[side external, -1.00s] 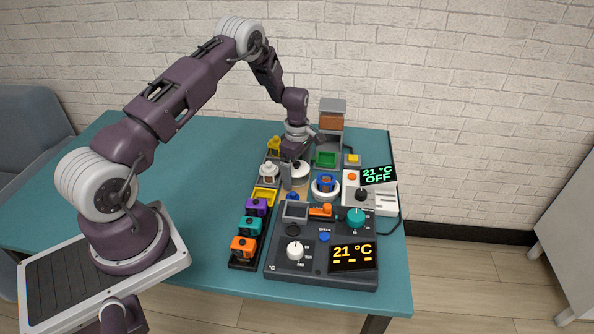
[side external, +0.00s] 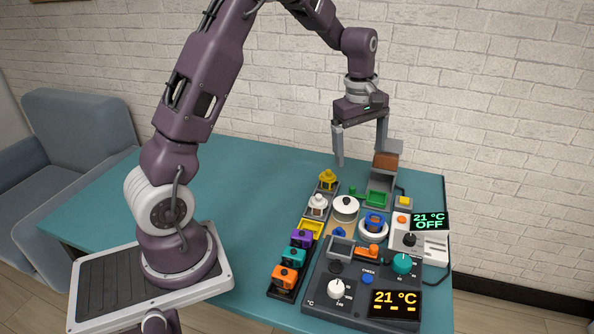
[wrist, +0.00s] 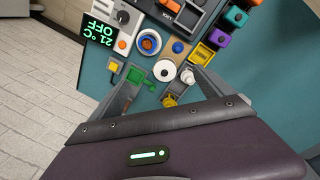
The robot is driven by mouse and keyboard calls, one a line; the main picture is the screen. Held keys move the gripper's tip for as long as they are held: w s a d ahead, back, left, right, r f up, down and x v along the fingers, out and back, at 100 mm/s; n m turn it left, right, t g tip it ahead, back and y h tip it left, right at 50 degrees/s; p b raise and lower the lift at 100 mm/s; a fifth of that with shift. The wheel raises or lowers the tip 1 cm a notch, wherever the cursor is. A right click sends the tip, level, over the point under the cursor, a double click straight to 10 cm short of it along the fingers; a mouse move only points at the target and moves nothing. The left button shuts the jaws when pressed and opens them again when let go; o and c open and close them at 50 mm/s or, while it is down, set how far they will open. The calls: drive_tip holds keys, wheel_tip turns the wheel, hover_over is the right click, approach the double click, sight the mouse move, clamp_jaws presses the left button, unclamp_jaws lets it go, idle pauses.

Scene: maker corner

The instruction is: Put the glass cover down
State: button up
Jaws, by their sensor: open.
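A round white cover-like piece (side external: 345,207) with a small dark knob sits on a tan pad in the middle of the layout; it also shows in the wrist view (wrist: 165,71). It looks opaque white, and I cannot make out clear glass on it. My gripper (side external: 360,157) is open and empty, raised above and behind this piece, with its fingers pointing down. In the wrist view the two grey fingers are spread wide, with nothing held between them.
A green-lined tray (side external: 378,197), a blue ring piece (side external: 374,224) and a dark control panel (side external: 352,307) stand close by. The table's left side (side external: 220,200) is clear.

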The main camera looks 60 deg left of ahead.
drive_tip(key=s+d+r+m+t, duration=0.2)
drive_tip(key=s+d+r+m, duration=0.55)
drive_tip(key=s+r, duration=0.3)
drive_tip(key=s+d+m+t, duration=0.1)
drive_tip(key=s+d+m, duration=0.2)
drive_tip(key=s, duration=0.6)
drive_tip(key=s+d+r+m+t, duration=0.1)
drive_tip(key=s+d+m, duration=0.2)
drive_tip(key=s+m, duration=0.4)
drive_tip(key=shift+s, duration=0.85)
